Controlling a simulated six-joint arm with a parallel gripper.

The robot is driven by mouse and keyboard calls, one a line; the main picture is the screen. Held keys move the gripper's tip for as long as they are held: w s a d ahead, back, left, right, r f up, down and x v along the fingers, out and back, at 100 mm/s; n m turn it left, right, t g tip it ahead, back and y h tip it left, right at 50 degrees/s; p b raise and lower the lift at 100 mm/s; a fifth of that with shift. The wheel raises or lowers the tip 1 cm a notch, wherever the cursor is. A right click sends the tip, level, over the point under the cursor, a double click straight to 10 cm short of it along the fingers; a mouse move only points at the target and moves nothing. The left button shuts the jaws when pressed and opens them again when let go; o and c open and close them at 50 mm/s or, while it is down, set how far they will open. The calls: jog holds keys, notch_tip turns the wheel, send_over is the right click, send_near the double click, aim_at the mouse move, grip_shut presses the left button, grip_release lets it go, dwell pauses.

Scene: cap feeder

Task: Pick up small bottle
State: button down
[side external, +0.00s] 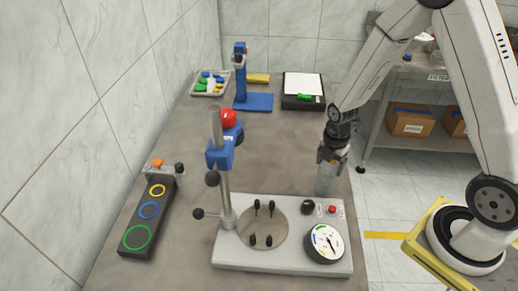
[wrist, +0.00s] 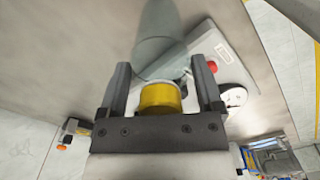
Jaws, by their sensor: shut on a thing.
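The small bottle is a grey-green translucent cylinder. In the side external view the bottle (side external: 325,180) is upright below my gripper (side external: 330,158), by the back right of the grey machine. In the wrist view the bottle (wrist: 157,45) extends away from between the fingers of my gripper (wrist: 161,72). A yellow cap (wrist: 160,97) sits at its near end, between the fingers. My gripper is shut on the bottle near its top. The bottle's foot is close to the machine's edge, and I cannot tell whether it touches the table.
The grey machine base (side external: 233,255) carries a gauge (side external: 325,243) and a post with a blue head (side external: 222,152). A ringed panel (side external: 150,215) lies left. A tray of caps (side external: 210,84), blue stand (side external: 255,102) and black box (side external: 303,103) stand behind. The middle table is clear.

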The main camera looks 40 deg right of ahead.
jog(key=shift+r, duration=0.1)
dwell(0.3)
jog(key=shift+r, duration=4.95)
